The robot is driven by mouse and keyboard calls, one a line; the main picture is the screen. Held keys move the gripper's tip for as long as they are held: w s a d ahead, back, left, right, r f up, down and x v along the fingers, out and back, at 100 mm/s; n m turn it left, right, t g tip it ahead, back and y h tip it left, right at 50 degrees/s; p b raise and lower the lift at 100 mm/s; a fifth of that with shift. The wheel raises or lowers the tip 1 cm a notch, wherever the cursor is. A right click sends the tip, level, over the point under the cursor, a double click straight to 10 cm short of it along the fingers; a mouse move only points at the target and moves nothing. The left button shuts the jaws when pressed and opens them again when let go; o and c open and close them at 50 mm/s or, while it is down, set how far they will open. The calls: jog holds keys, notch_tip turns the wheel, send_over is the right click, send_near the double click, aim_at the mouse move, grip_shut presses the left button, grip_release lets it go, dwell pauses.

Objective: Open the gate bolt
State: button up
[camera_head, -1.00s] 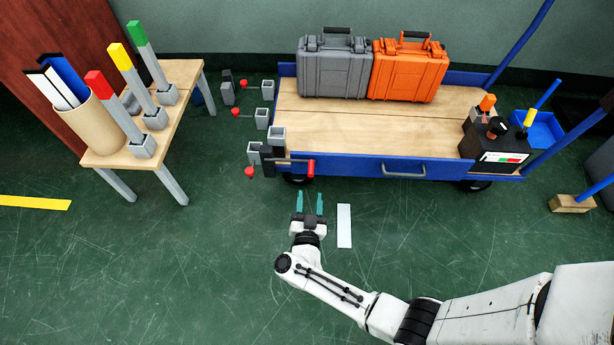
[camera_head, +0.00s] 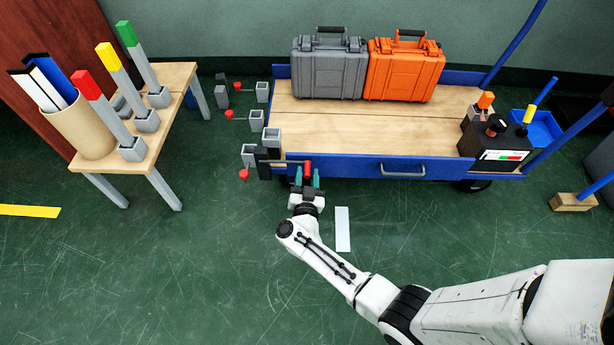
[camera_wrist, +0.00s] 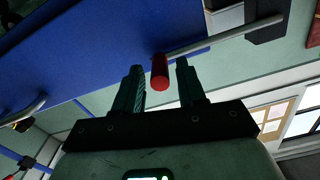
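The gate bolt is a thin metal rod (camera_head: 287,161) along the left end of the cart's blue front gate (camera_head: 350,167), with a red knob (camera_head: 308,167) as its handle. The rod's left end reaches a dark block (camera_head: 262,163). My gripper (camera_head: 307,179) is at the knob, with teal fingers pointing toward the gate. In the wrist view the red knob (camera_wrist: 160,72) shows between the two open fingertips (camera_wrist: 160,75), with a gap visible on its right side. Whether a finger touches the knob on the left I cannot tell.
A grey case (camera_head: 329,68) and an orange case (camera_head: 404,70) stand on the cart's wooden deck (camera_head: 340,125). Grey sockets with red knobs (camera_head: 244,174) are left of the cart. A wooden table (camera_head: 165,115) stands further left. The green floor before the cart is mostly clear.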

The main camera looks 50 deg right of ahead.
grip_shut()
dwell(0.3)
jog(key=shift+s, duration=0.1)
jog(key=s+d, duration=0.1)
jog(key=s, duration=0.1)
jog(key=s+d+p, duration=0.1)
jog(key=d, duration=0.1)
jog(key=shift+s+p, duration=0.3)
jog(key=shift+s, duration=0.05)
jog(key=shift+o, duration=0.7)
grip_release()
jog(key=shift+a, duration=0.1)
jog(key=p+v, duration=0.3)
jog(key=v, duration=0.7)
jog(key=shift+s+a+p, duration=0.2)
jog(key=shift+s+p, duration=0.1)
jog(key=shift+p, duration=0.1)
